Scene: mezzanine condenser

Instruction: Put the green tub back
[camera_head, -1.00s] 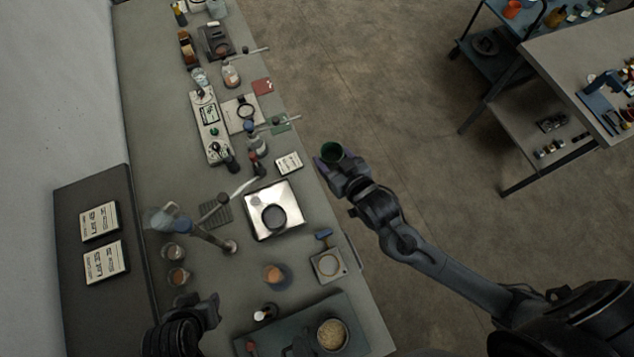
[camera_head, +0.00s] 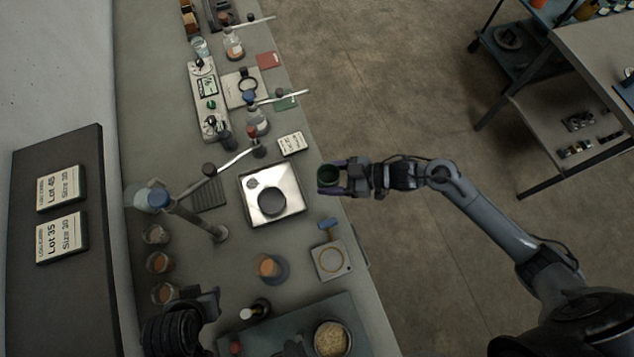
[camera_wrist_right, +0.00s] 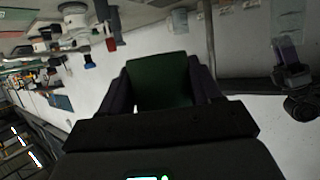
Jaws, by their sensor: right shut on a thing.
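The green tub (camera_head: 327,175) is a small dark green round cup with an open top. My right gripper (camera_head: 329,180) is shut on it and holds it just off the bench's right edge, level with the silver plate. The right wrist view shows the tub (camera_wrist_right: 160,80) between the two fingers (camera_wrist_right: 163,88). My left gripper (camera_head: 203,303) is low over the near left of the bench. Its fingers are too dark and small to show whether they are open. A flat green square (camera_head: 288,103) lies at the bench's right edge.
The bench (camera_head: 225,280) is crowded: a silver plate with a dark disc (camera_head: 283,183), a white card (camera_head: 291,144), a red square (camera_head: 268,60), a square pad with a ring (camera_head: 330,260) and several bottles. Open floor (camera_head: 400,100) lies right of the bench.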

